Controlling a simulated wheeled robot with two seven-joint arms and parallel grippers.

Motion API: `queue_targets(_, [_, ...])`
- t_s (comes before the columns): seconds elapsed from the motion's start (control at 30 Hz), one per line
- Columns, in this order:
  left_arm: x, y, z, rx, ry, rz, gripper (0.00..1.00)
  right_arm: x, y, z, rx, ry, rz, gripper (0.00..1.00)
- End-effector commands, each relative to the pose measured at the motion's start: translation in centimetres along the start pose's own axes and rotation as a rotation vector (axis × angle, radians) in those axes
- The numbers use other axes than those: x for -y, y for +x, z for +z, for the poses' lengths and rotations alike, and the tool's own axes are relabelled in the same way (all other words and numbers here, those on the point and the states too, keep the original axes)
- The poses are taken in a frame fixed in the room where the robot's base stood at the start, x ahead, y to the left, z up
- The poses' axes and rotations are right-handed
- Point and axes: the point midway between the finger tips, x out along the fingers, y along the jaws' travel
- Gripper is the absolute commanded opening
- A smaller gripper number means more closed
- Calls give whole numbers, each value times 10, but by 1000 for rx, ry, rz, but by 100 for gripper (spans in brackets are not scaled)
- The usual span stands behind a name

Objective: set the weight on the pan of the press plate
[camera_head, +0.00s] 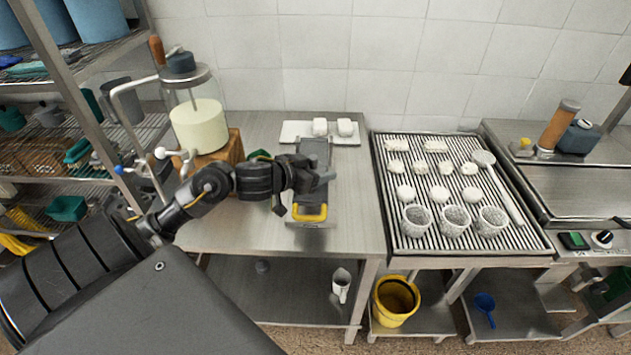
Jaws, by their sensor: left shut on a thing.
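My left gripper (318,178) is over the steel table, in front of a long grey plate-like device (315,150) with a yellow handle (310,213) at its near end; this looks like the press plate. The gripper is shut on a small grey thing, probably the weight, mostly hidden by the fingers. It is over the middle of the device; I cannot tell whether it touches it. The pan cannot be made out clearly behind the gripper. My right gripper is not in view.
A glass jar (200,125) on a wooden stand is at left. A ribbed drainer (390,222) with white pieces and several perforated baskets (455,220) is at right. The table's front right is clear.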

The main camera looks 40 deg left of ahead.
Motion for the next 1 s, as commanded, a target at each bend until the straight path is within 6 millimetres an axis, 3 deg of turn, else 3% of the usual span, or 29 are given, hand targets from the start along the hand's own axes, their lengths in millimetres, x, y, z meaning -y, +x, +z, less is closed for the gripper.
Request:
queue_targets(0.13, [9,5,11,-3,-4,-3,0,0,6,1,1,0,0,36])
queue_targets(0.33, [8,14,32,-4,-4,-2,0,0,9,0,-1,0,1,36])
queue_targets(0.97, [8,18,42,-3,0,-2,0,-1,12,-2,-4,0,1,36])
queue_targets(1.0, [8,18,45,3,1,-1,58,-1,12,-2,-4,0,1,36])
